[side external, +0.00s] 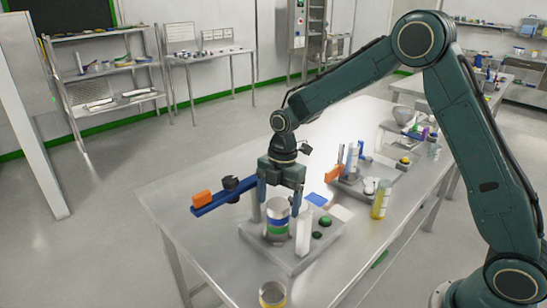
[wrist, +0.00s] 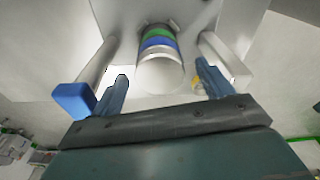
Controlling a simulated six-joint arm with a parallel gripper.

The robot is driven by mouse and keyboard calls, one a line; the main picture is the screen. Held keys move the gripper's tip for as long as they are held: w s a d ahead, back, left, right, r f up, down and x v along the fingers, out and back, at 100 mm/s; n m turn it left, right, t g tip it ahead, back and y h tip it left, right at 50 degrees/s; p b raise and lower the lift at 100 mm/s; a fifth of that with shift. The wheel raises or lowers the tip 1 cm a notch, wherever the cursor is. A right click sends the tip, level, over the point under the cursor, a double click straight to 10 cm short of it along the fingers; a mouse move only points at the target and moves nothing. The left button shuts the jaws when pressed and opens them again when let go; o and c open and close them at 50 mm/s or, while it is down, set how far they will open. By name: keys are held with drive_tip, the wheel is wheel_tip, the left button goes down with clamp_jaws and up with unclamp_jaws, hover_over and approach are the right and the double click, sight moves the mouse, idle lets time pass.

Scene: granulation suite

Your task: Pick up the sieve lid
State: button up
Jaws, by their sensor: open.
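The sieve stack (side external: 277,225) stands upright on a grey base plate, a metal cylinder with blue and green bands. Its pale round top, which looks like the sieve lid (side external: 277,204), faces up beneath my gripper (side external: 279,198). In the wrist view the lid (wrist: 160,76) is a pale disc at the near end of the banded stack (wrist: 157,40). My gripper (wrist: 162,72) is open and empty, with one blue-grey finger to each side of the lid in that view. I cannot tell whether the fingers touch it.
Pale upright posts flank the stack, one at its right (side external: 304,230). A blue bar (side external: 222,198) carrying an orange block reaches out left. Dark green knobs (side external: 325,221) and a yellow bottle (side external: 381,199) stand to the right. A round cup (side external: 272,294) is at the front.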

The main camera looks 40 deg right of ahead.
sight(279, 203)
drive_tip(key=c, duration=1.1)
drive_tip(key=shift+r, duration=0.15)
wheel_tip(279, 203, up, 20)
drive_tip(key=shift+f, duration=0.15)
idle(0.8)
